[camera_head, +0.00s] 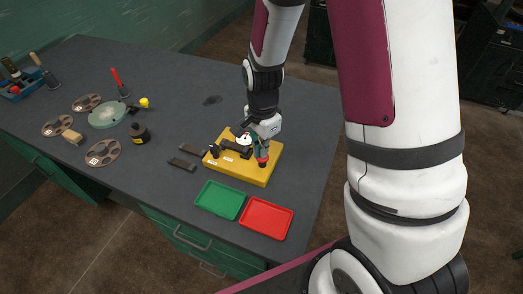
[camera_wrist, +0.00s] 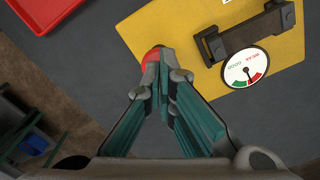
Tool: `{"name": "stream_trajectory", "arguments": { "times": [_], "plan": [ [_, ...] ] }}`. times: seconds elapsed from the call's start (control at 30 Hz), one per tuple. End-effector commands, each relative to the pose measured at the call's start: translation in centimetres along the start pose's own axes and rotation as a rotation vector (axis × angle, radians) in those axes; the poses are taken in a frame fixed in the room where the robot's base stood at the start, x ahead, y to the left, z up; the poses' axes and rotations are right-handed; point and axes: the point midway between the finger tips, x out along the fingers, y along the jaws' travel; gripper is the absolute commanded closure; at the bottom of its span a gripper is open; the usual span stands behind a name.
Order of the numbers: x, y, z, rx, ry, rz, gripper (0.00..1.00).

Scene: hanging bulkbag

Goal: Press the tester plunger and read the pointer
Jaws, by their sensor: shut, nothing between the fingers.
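The yellow tester base (camera_head: 238,172) lies on the dark bench and also fills the upper right of the wrist view (camera_wrist: 185,22). It carries a black bracket (camera_wrist: 243,35) and a round white dial (camera_wrist: 246,68). The dial has green and red sectors and GOOD and WEAK lettering, inverted in the wrist view. A short dark pointer shows near its middle; its exact reading is too small to tell. The red plunger cap (camera_wrist: 150,57) is partly hidden behind my fingertips. My gripper (camera_head: 262,157) is shut and empty over the cap; whether it touches is unclear.
A green tray (camera_head: 220,200) and a red tray (camera_head: 266,218) lie in front of the tester. Two dark bars (camera_head: 182,164) lie left of it. Further left are several brown discs (camera_head: 103,153), a pale green disc (camera_head: 105,115) and hand tools. The bench behind the tester is mostly clear.

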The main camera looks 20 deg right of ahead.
Motion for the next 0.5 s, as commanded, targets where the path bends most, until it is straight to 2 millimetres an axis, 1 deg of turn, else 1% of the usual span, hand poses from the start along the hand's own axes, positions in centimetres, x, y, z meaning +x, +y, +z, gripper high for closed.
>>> {"name": "stream_trajectory", "arguments": {
  "times": [0.5],
  "plan": [
    [-3.9,0.1,0.0,0.000,0.001,-0.001,1.00]
  ]
}}
